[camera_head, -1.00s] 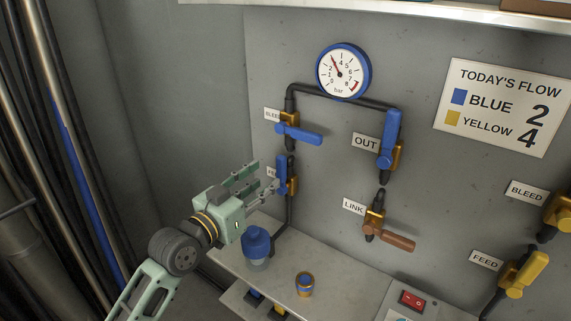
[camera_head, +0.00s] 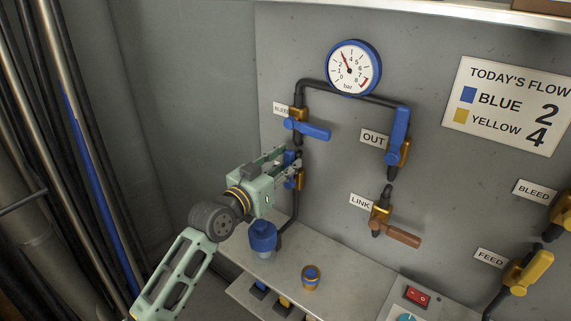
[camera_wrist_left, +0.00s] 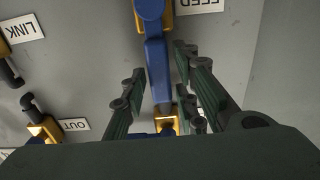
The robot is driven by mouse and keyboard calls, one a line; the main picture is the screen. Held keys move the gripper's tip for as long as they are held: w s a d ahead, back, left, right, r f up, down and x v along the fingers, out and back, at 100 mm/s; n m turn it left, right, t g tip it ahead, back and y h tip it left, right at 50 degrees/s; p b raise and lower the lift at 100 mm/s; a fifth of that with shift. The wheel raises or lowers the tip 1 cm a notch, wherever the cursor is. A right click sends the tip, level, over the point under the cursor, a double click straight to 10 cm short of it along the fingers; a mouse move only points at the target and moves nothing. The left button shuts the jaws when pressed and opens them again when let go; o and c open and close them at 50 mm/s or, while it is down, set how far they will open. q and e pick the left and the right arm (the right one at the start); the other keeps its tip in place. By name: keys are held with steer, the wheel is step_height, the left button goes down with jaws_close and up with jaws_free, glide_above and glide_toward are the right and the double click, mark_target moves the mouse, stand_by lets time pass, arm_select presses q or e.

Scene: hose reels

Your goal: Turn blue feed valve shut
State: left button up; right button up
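The blue feed valve has a blue lever (camera_head: 289,157) on a brass body (camera_head: 297,180), set in the dark pipe low on the left of the panel. The lever runs roughly along the pipe. My left gripper (camera_head: 284,163) is at this lever and hides part of it and its label. In the left wrist view the lever (camera_wrist_left: 157,65) lies between the spread fingers, with a gap showing on both sides. The upside-down FEED label (camera_wrist_left: 200,5) is beside the valve. My right gripper is in neither current view.
The blue bleed lever (camera_head: 308,129) sticks out just above my left gripper. The blue OUT lever (camera_head: 400,132) and brown LINK lever (camera_head: 403,237) are to the right. A blue-topped bottle (camera_head: 262,237) and a small cup (camera_head: 311,277) stand on the shelf below.

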arm_select(q)
steer(key=c, duration=0.6)
jaws_close()
arm_select(e)
steer(key=shift+s, duration=0.35)
steer(key=shift+a, duration=0.25)
arm_select(q)
steer(key=s+d+f+m, duration=0.4)
steer(key=d+f+m, duration=0.2)
steer(key=m, duration=1.2)
steer(key=shift+s+f, duration=0.2)
steer(key=shift+f, duration=0.65)
arm_select(e)
steer(key=shift+d+r, duration=0.1)
steer(key=shift+d, duration=0.05)
arm_select(q)
steer(key=o, duration=1)
jaws_free()
